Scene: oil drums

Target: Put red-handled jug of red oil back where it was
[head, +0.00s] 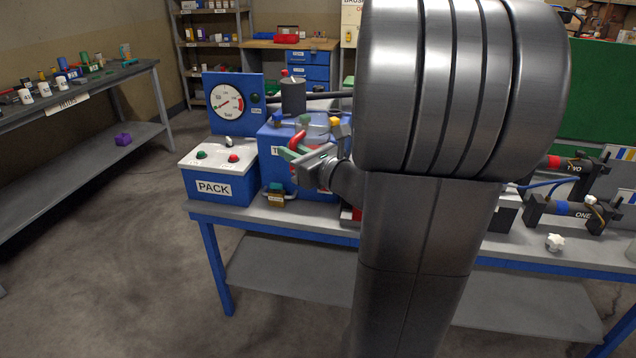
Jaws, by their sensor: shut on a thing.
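In the head view, the red-handled jug (312,124) shows as a clear, pale body with a red handle, in front of the upper part of a blue tank. My gripper (297,153) is shut on the jug's red handle. My large grey arm hides whatever is behind it to the right of the gripper. The jug's lower part is hidden behind the gripper, and I cannot tell how much oil is in it or whether it touches the tank.
The blue tank (280,178) stands on the workbench (318,229) beside the PACK box (215,172) and a gauge panel (251,112). A grey side table (140,75) with several small items is at the left. Open floor lies between them.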

